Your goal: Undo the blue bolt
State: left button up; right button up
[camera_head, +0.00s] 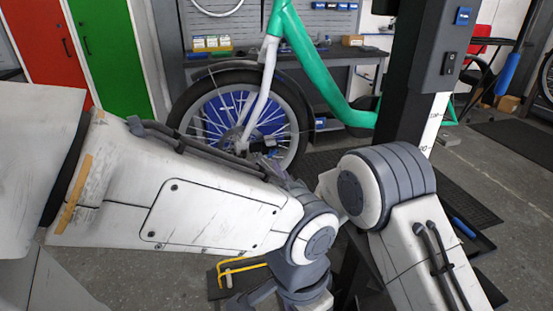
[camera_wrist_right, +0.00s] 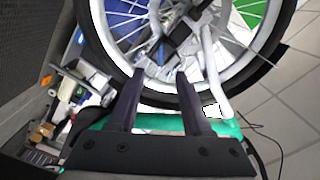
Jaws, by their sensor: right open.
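The bike's front wheel (camera_head: 289,126) stands in the middle of the head view, with a green frame (camera_head: 312,62) and a white fork (camera_head: 263,82). My right gripper (camera_head: 266,160) is near the wheel's lower part, partly hidden behind my left arm. In the right wrist view, its two dark fingers (camera_wrist_right: 158,92) are apart and empty, pointing toward the wheel (camera_wrist_right: 229,86) and a dark part near the hub (camera_wrist_right: 158,45). My left gripper is at the bottom of the head view, mostly hidden by its own wrist.
A workbench (camera_head: 345,53) with small boxes stands behind the wheel. Red (camera_head: 42,45) and green (camera_head: 108,50) lockers are at the left. A yellow-handled item (camera_head: 240,270) lies low near my left wrist. A dark post (camera_head: 415,75) stands at the right.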

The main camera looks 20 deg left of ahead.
aim_at(273, 155)
jog(key=x, duration=0.8)
jog(key=shift+s+a, duration=0.1)
jog(key=shift+a, duration=0.1)
jog(key=shift+c, duration=0.2)
grip_shut()
